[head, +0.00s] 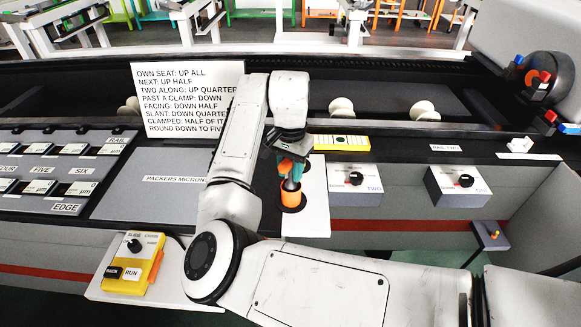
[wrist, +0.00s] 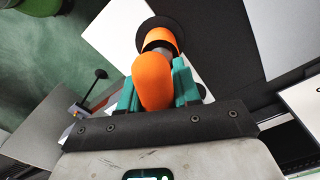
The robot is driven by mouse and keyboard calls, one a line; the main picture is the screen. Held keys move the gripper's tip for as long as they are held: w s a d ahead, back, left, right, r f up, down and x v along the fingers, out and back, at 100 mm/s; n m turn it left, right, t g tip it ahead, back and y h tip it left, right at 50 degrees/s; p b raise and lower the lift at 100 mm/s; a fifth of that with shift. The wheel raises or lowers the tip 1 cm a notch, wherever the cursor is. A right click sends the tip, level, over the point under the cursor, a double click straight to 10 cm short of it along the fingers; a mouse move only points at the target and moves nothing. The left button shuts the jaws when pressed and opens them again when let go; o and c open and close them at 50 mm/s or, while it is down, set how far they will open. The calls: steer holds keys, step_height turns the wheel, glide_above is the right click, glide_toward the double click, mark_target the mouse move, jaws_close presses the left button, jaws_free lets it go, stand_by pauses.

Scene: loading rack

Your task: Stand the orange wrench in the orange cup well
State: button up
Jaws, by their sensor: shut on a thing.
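My gripper (head: 290,168) has teal fingers and points down over the white plate right of the picture's middle in the head view. It is shut on the orange wrench (wrist: 153,80), whose rounded orange end fills the space between the fingers in the wrist view. A short grey part of the wrench shows beyond it. The orange cup well (head: 291,194) stands just below the fingers, with a black ring around its base. It also shows in the wrist view (wrist: 158,37), in line with the wrench. I cannot tell how far the wrench's lower end is inside it.
The white plate (head: 316,190) has another dark opening partly behind my arm. A yellow strip (head: 341,143) lies behind. Knob boxes (head: 355,178) stand to the right. A white sign (head: 185,100) stands at the back left. A grey panel (head: 150,185) lies left of my arm.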

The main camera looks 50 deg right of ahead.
steer(key=shift+f, duration=0.25)
stand_by(0.7)
steer(key=o, duration=1.1)
steer(key=shift+r, duration=0.1)
step_height(320, 180, up, 11)
steer(key=shift+f, duration=0.2)
